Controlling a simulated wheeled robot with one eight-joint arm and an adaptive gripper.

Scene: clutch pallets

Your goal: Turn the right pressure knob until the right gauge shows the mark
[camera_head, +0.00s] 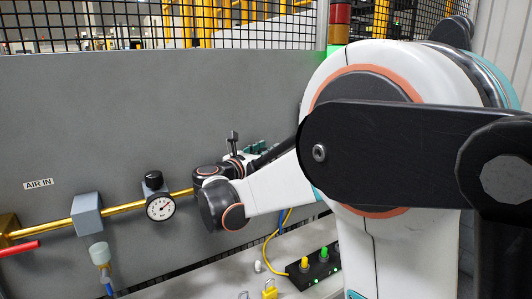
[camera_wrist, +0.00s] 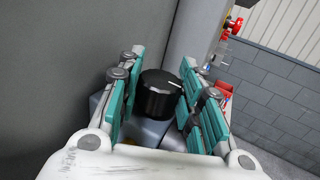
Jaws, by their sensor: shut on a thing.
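The right pressure knob (camera_wrist: 158,98) is black and round with a white line on its top, pointing to the right and slightly up in the wrist view. My gripper (camera_wrist: 157,88) is shut on it, with teal finger pads on its left and right sides. In the head view only a little of my gripper (camera_head: 262,150) shows, beyond my wrist. My arm hides the right knob there. The right gauge does not show in either view, so its needle and mark cannot be read.
At left, another black knob (camera_head: 153,180) sits above a white gauge (camera_head: 160,207) on the brass pipe (camera_head: 130,206). A grey block (camera_head: 87,214) is farther left. A box with lit buttons (camera_head: 313,267) and a yellow padlock (camera_head: 269,291) lie below. The grey panel (camera_head: 150,110) stands behind.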

